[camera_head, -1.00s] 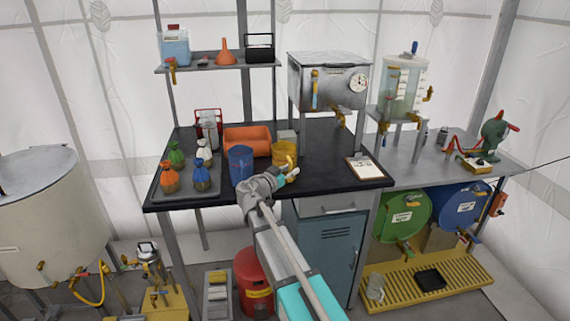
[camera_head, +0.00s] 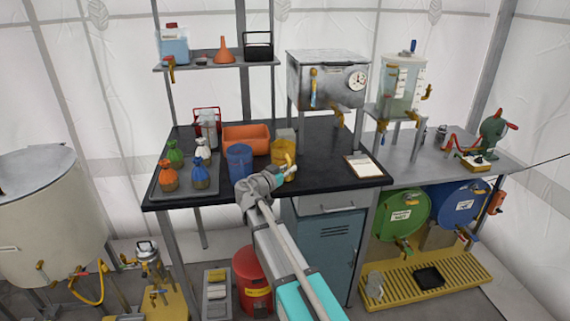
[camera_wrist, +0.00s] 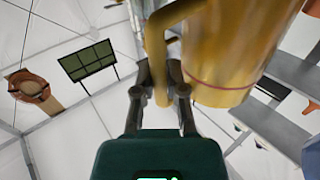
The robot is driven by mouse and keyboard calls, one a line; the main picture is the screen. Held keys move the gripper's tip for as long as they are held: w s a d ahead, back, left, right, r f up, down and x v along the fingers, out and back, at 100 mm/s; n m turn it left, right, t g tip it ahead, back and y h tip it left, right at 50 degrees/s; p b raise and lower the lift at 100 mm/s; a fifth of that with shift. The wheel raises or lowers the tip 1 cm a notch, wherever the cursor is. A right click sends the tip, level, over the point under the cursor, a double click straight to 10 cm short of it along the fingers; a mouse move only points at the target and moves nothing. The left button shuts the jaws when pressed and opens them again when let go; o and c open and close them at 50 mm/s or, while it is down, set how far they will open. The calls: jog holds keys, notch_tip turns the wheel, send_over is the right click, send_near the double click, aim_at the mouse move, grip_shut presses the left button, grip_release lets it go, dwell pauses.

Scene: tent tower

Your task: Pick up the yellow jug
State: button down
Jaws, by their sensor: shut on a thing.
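The yellow jug (camera_head: 283,150) is at the front of the black counter, just right of the blue jug (camera_head: 240,162). My gripper (camera_head: 290,172) is at its near right side. In the wrist view the jug's yellow body (camera_wrist: 235,45) fills the upper right, and its handle comes down between my two fingers (camera_wrist: 162,85). My gripper is shut on the handle. The jug looks upright and slightly above the counter; its underside is hard to make out.
An orange bin (camera_head: 246,136) stands behind. A clipboard (camera_head: 363,167) lies on the right of the black counter (camera_head: 325,178), with bare counter between it and the jug.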

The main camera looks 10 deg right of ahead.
jog(key=shift+r, duration=0.1)
notch_tip(320, 180, up, 3)
jog(key=p, duration=0.2)
jog(key=shift+f+p, duration=0.2)
jog(key=shift+p, duration=0.2)
jog(key=s+a+r+p, duration=0.1)
jog(key=s+r+p, duration=0.9)
jog(key=s, duration=0.4)
jog(key=shift+a, duration=0.4)
jog(key=shift+r, duration=0.1)
jog(key=shift+w+r, duration=0.1)
